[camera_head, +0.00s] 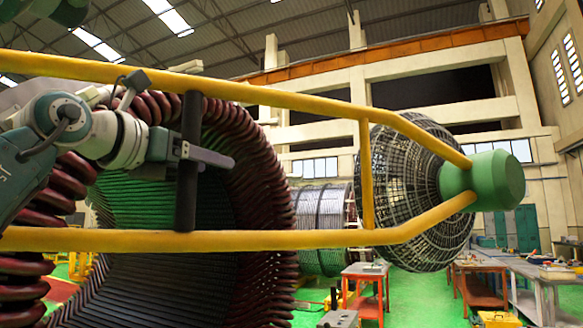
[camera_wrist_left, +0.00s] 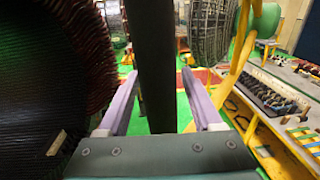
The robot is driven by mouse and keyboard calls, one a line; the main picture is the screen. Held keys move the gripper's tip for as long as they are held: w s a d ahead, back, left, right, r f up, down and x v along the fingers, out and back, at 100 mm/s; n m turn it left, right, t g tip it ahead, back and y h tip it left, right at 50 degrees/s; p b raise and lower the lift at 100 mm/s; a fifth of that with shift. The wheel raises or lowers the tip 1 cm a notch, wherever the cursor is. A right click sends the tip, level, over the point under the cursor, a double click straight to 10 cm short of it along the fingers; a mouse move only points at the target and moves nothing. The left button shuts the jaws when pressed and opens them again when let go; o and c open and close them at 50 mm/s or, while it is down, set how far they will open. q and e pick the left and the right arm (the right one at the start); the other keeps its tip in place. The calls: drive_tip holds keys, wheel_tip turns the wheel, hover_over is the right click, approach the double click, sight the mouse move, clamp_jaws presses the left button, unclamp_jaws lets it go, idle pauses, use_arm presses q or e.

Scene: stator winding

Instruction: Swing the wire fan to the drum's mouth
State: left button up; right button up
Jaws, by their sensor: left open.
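The wire fan (camera_head: 412,165) is a round dark mesh with a green hub (camera_head: 490,180), on a yellow tube frame (camera_head: 300,238). It stands apart from the big drum (camera_head: 255,165), right of its mouth, which is ringed with dark red coils. The fan shows at the top of the left wrist view (camera_wrist_left: 210,38). A dark upright handle bar (camera_head: 187,205) joins the frame's two tubes. My left gripper (camera_head: 222,158) is at this bar, its jaws open. In the wrist view the bar (camera_wrist_left: 153,60) stands between the lilac fingers; contact is unclear. My right gripper is not seen.
A grey ribbed drum (camera_head: 322,215) stands behind. Red stands (camera_head: 365,282) and a grey workbench (camera_head: 525,270) with small parts are at the right. Green floor shows between them. The yellow tubes cross in front of the big drum.

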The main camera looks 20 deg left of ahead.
use_arm(q)
drive_tip(key=shift+s, duration=0.1)
drive_tip(key=shift+c, duration=0.4)
clamp_jaws()
idle(0.8)
